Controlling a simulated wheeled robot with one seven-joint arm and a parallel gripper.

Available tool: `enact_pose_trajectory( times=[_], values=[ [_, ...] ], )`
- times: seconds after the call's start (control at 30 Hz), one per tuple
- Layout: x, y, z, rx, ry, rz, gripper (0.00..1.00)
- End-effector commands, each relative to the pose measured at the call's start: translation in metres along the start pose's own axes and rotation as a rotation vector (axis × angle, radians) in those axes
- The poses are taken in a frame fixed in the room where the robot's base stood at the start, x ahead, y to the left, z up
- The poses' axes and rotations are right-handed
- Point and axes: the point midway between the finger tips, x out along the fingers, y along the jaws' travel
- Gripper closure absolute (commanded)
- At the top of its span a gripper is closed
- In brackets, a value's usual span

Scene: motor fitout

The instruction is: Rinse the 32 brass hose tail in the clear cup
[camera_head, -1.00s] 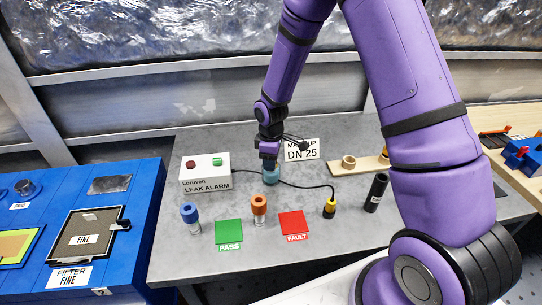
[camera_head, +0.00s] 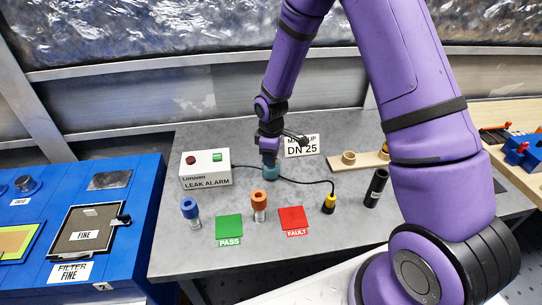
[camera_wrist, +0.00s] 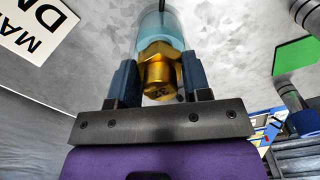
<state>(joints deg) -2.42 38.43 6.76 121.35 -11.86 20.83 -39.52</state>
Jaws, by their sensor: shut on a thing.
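The brass hose tail (camera_wrist: 160,76), with a 32 mark on its end, sits between the fingers of my gripper (camera_wrist: 160,88) in the wrist view. My gripper is shut on it. The clear cup (camera_wrist: 163,28), tinted blue, lies directly beyond the hose tail, whose far end overlaps the cup's mouth. In the head view the cup (camera_head: 271,173) stands on the grey bench right under my gripper (camera_head: 269,159). The hose tail is hidden there. I cannot tell how deep it is in the cup.
The leak alarm box (camera_head: 206,169) stands left of the cup, its black cable running behind to a yellow-ended probe (camera_head: 329,203). Green PASS (camera_head: 229,227) and red FAULT (camera_head: 293,219) mats, blue-capped (camera_head: 190,210) and orange-capped (camera_head: 259,203) vials, and a black cylinder (camera_head: 376,188) stand nearby.

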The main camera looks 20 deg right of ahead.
Motion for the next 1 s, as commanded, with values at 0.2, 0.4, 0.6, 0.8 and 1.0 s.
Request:
enact_pose_trajectory(
  times=[0.2,0.4,0.6,0.8,1.0],
  values=[
    [-0.014,0.001,0.0,0.001,0.001,0.001,0.83],
    [-0.025,0.001,0.0,0.001,0.001,0.001,0.83],
    [-0.037,0.0,0.0,0.0,0.001,0.001,0.83],
    [-0.05,0.0,0.0,0.0,0.001,0.002,0.83],
    [-0.061,0.001,0.0,0.001,0.001,0.001,0.83]
  ],
)
